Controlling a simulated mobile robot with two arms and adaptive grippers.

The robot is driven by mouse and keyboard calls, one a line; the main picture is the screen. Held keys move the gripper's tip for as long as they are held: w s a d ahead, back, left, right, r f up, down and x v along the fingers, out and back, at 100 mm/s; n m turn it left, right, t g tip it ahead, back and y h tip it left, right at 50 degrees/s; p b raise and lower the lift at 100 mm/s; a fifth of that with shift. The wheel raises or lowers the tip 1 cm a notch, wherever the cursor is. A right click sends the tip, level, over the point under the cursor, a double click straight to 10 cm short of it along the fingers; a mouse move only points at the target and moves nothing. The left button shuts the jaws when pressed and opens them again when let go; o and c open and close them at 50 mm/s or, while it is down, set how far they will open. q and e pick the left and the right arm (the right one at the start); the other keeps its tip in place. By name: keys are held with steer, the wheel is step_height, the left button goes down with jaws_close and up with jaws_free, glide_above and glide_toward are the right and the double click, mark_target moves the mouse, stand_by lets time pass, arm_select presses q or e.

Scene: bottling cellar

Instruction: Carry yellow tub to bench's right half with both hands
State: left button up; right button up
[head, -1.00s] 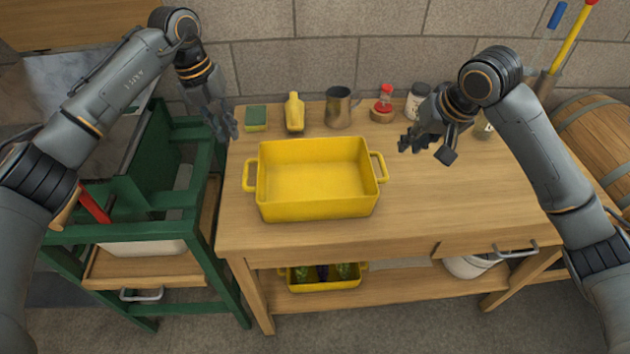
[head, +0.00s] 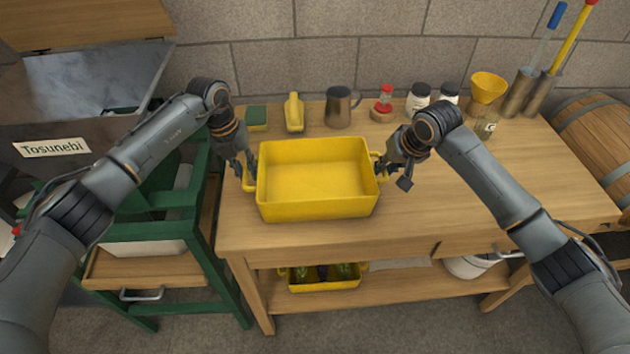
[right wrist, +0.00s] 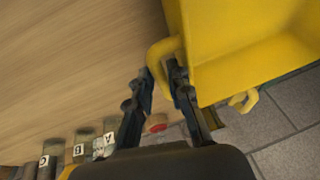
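The yellow tub (head: 318,205), a deep rectangular one with a loop handle at each end, stands upright and empty on the left half of the wooden bench (head: 450,215). My left gripper (head: 242,172) is at the tub's left handle; its fingers overlap the handle, and their closure is unclear. My right gripper (head: 381,167) is at the right handle. In the right wrist view its fingertips (right wrist: 162,74) lie close on either side of the tub's handle (right wrist: 158,53); whether they press on it is unclear.
The bench's right half is clear in front. Along the back stand a green sponge (head: 257,116), a yellow bottle-like item (head: 294,112), a metal mug (head: 339,106), jars (head: 418,98) and a yellow funnel (head: 488,87). A barrel (head: 590,135) is at right.

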arm_select(q)
jaws_close()
arm_select(e)
jaws_close()
arm_select(q)
steer(key=shift+r, duration=0.2)
arm_select(e)
steer(key=shift+r, duration=0.2)
